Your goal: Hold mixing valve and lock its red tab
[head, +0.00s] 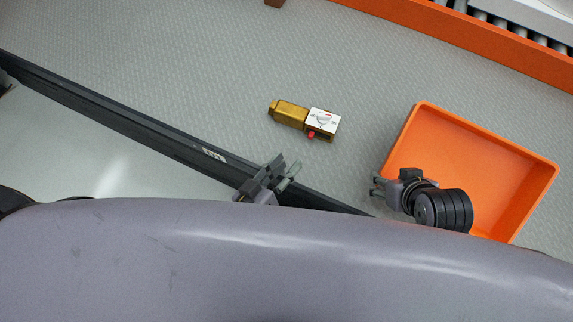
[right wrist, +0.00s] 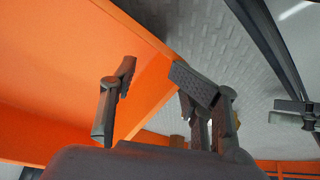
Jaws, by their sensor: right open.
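The mixing valve (head: 290,113) is a brass-coloured block lying on the grey floor in the middle of the head view. It has a white label plate (head: 322,120) at its right end. The small red tab (head: 311,135) sticks out at the near side of that plate. My left gripper (head: 279,172) is below and left of the valve, apart from it, with its fingers spread and empty. My right gripper (head: 377,187) is over the left side of the orange bin, to the right of the valve. Its open, empty fingers also show in the right wrist view (right wrist: 160,82).
The open orange bin (head: 533,190) stands at the right and looks empty; my right wrist covers part of it. A long dark rail (head: 130,115) runs diagonally from upper left, past my left gripper. An orange-edged roller conveyor (head: 470,40) lies at upper right. Floor around the valve is clear.

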